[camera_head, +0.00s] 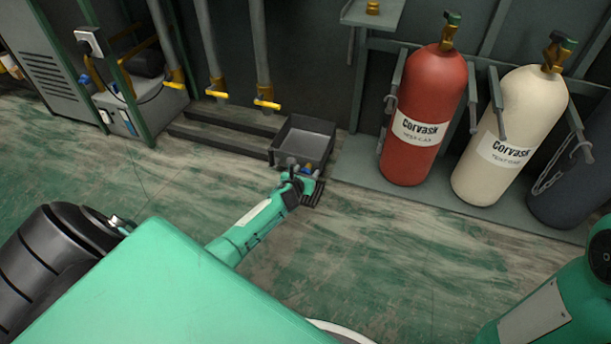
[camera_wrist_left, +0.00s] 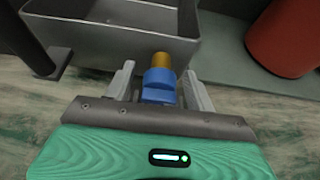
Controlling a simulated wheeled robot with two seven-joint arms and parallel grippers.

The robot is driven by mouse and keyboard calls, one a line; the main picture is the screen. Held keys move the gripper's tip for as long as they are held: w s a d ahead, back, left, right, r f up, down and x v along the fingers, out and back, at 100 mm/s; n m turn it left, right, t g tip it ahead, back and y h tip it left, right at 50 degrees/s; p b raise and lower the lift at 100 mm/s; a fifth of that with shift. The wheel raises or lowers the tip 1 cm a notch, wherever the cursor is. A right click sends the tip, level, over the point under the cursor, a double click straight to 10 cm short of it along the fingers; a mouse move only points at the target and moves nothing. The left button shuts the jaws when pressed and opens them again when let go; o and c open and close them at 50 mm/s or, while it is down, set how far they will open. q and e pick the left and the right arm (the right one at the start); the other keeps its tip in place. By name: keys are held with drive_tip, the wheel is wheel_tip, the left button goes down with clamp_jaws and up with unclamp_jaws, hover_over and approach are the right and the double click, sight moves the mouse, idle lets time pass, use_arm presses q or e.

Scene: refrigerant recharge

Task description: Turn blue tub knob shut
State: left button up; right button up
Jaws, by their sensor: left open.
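The blue knob (camera_wrist_left: 158,86) sits on a brass stem at the front of the grey metal tub (camera_wrist_left: 62,37). In the head view the tub (camera_head: 301,143) stands on the floor by the wall, and the small blue knob (camera_head: 307,168) shows at its front edge. My left gripper (camera_head: 306,180) is at the tub's front. In the left wrist view its two grey fingers (camera_wrist_left: 159,78) are open, one on each side of the knob. I cannot tell if either finger touches it. My right gripper is out of view.
A red cylinder (camera_head: 424,115) and a cream cylinder (camera_head: 511,137) stand right of the tub, with a dark one (camera_head: 570,180) beyond. Pipes with yellow-handled valves (camera_head: 266,104) come down behind the tub. The green floor (camera_head: 400,255) in front is clear.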

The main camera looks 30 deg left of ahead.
use_arm(q)
drive_tip(key=c, duration=0.9)
drive_tip(key=shift+c, duration=0.3)
